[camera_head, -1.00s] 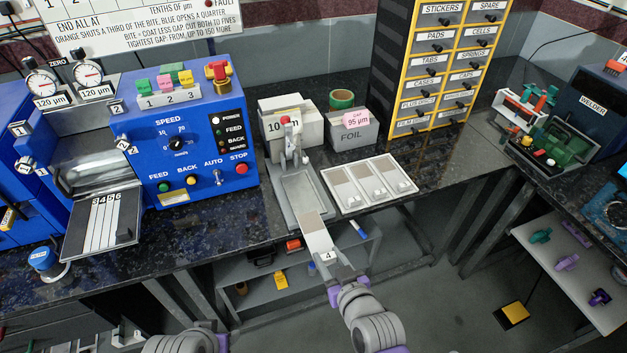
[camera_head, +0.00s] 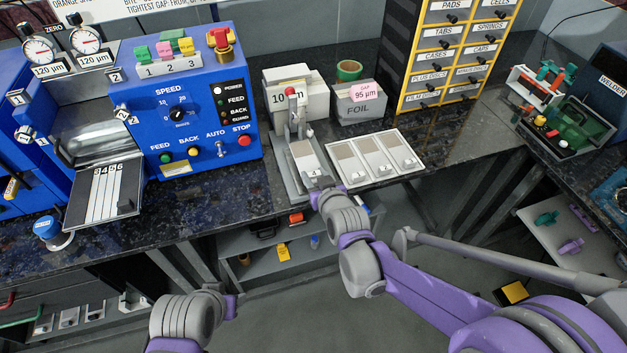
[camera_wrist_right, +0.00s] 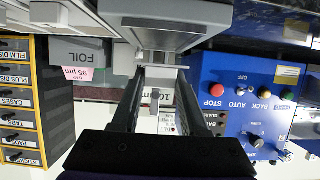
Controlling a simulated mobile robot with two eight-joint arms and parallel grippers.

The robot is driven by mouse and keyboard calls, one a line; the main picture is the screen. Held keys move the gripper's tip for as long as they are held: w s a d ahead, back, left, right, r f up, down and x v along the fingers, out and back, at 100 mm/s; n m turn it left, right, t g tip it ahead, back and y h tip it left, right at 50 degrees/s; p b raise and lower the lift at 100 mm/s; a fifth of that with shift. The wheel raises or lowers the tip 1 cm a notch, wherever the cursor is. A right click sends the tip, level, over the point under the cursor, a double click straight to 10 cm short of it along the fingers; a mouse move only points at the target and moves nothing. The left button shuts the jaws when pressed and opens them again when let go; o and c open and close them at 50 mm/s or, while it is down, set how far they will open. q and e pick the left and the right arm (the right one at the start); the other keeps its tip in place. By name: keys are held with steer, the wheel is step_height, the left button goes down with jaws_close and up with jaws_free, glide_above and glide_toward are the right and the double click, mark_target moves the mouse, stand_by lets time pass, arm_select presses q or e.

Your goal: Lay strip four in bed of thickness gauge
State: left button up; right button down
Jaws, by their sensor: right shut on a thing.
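Strip four (camera_head: 305,157), a pale strip with a grey coated part, is over the bed of the thickness gauge (camera_head: 281,178). Its far end is close to the gauge's upright arm (camera_head: 294,112). I cannot tell whether it touches the bed floor.
A white tray (camera_head: 413,170) with several sample strips lies right of the gauge. The foil box (camera_head: 360,108) stands behind it, by the drawer cabinet (camera_head: 441,60). The blue press (camera_head: 190,110) with its strip plate (camera_head: 75,205) is left. The bench's front edge runs beneath my right arm.

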steer(key=shift+w+a, duration=0.15)
steer(key=shift+w, duration=0.4)
steer(key=shift+f+b, duration=0.3)
steer(key=shift+f, duration=1.45)
steer(key=shift+f, duration=0.1)
steer(key=shift+f, duration=0.15)
steer(key=shift+c, duration=2.1)
jaws_free()
steer(key=shift+r, duration=0.2)
